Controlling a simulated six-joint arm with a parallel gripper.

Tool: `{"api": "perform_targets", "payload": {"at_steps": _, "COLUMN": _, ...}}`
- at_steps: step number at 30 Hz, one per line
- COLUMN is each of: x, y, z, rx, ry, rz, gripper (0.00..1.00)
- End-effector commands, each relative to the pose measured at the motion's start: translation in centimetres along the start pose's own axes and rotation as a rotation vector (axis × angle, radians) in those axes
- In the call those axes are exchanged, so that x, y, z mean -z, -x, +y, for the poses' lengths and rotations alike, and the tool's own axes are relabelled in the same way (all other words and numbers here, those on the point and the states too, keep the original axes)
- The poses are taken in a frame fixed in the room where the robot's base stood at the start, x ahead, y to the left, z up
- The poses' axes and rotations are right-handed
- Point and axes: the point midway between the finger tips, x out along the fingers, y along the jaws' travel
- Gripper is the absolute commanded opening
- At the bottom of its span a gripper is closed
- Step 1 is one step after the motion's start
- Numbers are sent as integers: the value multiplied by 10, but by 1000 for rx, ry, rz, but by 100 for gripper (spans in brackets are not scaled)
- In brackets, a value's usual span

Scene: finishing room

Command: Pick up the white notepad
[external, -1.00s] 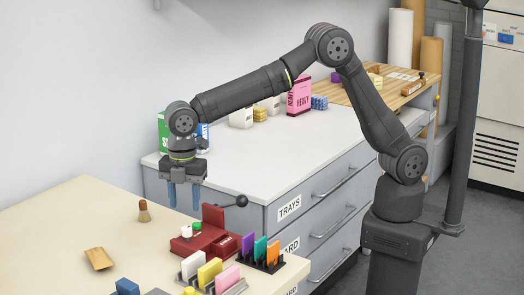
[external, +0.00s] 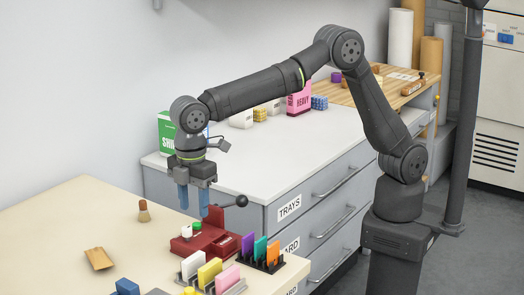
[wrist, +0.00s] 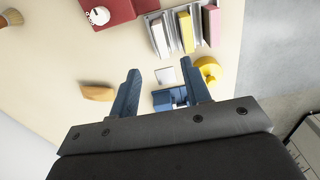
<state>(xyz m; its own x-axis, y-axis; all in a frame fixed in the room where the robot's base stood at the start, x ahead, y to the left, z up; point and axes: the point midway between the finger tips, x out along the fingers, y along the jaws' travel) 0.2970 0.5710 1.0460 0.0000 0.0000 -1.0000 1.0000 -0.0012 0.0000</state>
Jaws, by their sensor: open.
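The white notepad (external: 192,265) stands upright at the left end of a rack (external: 233,287), beside a yellow pad (external: 209,272) and a pink pad (external: 228,278). In the wrist view the white notepad (wrist: 159,36) is at the top, beyond the fingertips. My gripper (external: 193,205) has blue fingers pointing down, apart and empty. It hangs above the table near the red press, higher than the notepad and not touching it.
A red press (external: 205,241) with a black-knobbed lever stands behind the rack. A dark rack with purple, teal and orange pads (external: 260,249) is to the right. A blue object (external: 125,287), brush (external: 144,211) and wooden piece (external: 98,258) lie left.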

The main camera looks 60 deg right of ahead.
Motion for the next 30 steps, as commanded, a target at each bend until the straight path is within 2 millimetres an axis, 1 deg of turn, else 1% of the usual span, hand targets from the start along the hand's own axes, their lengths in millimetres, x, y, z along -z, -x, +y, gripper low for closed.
{"api": "perform_targets", "payload": {"at_steps": 1, "x": -1, "y": -12, "z": 0, "rx": 2, "ry": 0, "rz": -4, "gripper": 44}}
{"api": "perform_targets", "payload": {"at_steps": 3, "x": -1, "y": -28, "z": 0, "rx": 2, "ry": 1, "rz": -4, "gripper": 44}}
{"api": "perform_targets", "payload": {"at_steps": 9, "x": -1, "y": -70, "z": 0, "rx": 2, "ry": 1, "rz": -4, "gripper": 44}}
{"api": "perform_targets", "payload": {"at_steps": 13, "x": 0, "y": -87, "z": 0, "rx": 1, "ry": 1, "rz": -2, "gripper": 44}}
{"api": "perform_targets", "payload": {"at_steps": 20, "x": -1, "y": -103, "z": 1, "rx": 1, "ry": 1, "rz": -2, "gripper": 44}}
{"api": "perform_targets", "payload": {"at_steps": 27, "x": -3, "y": -138, "z": 2, "rx": 0, "ry": 1, "rz": -2, "gripper": 44}}
{"api": "perform_targets", "payload": {"at_steps": 30, "x": -3, "y": -146, "z": 2, "rx": 0, "ry": 1, "rz": -2, "gripper": 44}}
